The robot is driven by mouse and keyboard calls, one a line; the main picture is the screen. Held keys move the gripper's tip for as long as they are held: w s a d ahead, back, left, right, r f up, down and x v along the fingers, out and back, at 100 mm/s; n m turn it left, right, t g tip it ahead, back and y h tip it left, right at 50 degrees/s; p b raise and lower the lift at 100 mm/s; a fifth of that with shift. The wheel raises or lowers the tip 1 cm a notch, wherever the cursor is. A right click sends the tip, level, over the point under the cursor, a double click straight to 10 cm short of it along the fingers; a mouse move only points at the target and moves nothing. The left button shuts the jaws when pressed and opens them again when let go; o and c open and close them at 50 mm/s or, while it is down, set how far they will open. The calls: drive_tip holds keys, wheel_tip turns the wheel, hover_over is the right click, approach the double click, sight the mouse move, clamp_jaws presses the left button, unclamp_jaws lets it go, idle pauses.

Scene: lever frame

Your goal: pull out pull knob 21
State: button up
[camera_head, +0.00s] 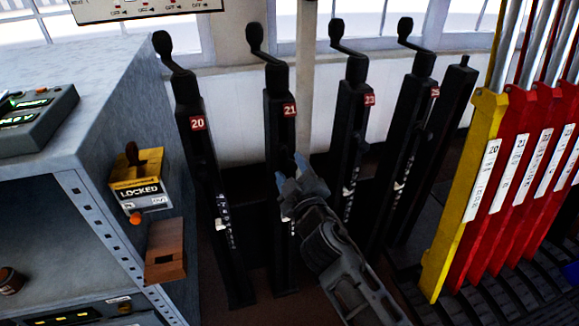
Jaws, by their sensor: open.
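Post 21 (279,140) is a tall black post with a red "21" plate (289,110) and a crank handle (256,42) on top. My gripper (294,174) is in front of this post, below the plate, with its fingers pointing up and to the left. It is open, and I see nothing held between the fingers. The gripper covers part of the post's middle. A small pull knob on the post cannot be made out; it may be hidden behind the gripper. I cannot tell whether the fingers touch the post.
Post 20 (198,150) stands close on the left, post 23 (350,130) on the right, with further black posts beyond. A yellow lever (470,190) and red levers (530,150) stand at far right. A grey cabinet (110,120) with a "LOCKED" box (138,180) is at left.

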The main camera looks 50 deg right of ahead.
drive_tip(key=shift+b+v, duration=0.55)
drive_tip(key=shift+v, duration=2.15)
